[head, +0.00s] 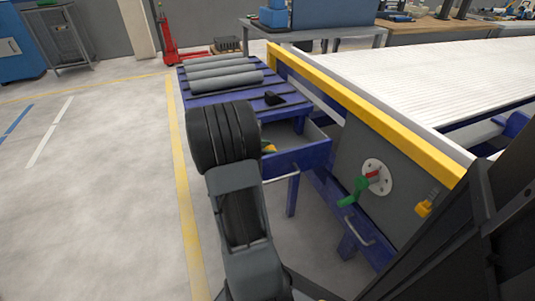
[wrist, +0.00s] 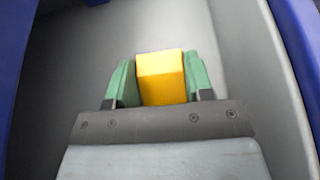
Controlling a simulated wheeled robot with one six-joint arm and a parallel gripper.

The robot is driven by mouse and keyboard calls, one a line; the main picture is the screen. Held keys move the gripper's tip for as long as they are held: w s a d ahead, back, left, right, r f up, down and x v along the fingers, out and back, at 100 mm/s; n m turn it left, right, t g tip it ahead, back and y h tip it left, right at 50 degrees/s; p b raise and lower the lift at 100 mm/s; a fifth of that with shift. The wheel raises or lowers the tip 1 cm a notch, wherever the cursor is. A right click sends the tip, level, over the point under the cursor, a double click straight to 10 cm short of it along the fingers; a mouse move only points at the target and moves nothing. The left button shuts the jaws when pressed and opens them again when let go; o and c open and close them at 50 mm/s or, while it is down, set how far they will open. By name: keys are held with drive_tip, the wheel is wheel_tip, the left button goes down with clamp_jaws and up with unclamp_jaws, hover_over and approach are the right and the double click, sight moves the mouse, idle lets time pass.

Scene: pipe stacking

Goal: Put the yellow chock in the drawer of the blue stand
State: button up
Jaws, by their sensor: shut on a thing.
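The yellow chock (wrist: 162,77) sits between the two green fingers of my gripper (wrist: 160,85) in the wrist view, and the fingers are shut on it. In the head view a small bit of the yellow chock (head: 269,149) shows at the open drawer (head: 298,160) of the blue stand (head: 190,99); my arm hides most of the gripper there. In the wrist view the drawer's grey inside (wrist: 240,60) surrounds the gripper, with a wall close on the right. I cannot tell whether the chock touches the drawer floor.
Several grey pipes (head: 222,78) lie on top of the blue stand, with a black block (head: 274,98) near its front edge. A yellow-edged conveyor (head: 370,110) stands to the right, with a green-handled switch (head: 359,190) on its side. The floor at left is clear.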

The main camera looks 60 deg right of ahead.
drive_tip(key=o, duration=1)
drive_tip(key=shift+c, duration=0.2)
drive_tip(key=shift+r, duration=0.15)
drive_tip(key=p+v, duration=0.2)
drive_tip(key=v, duration=0.4)
drive_tip(key=shift+r+p, duration=0.1)
drive_tip(key=shift+p, duration=0.3)
drive_tip(key=shift+w+a+r, duration=0.2)
drive_tip(key=shift+w+a, duration=0.2)
drive_tip(key=shift+a, duration=0.2)
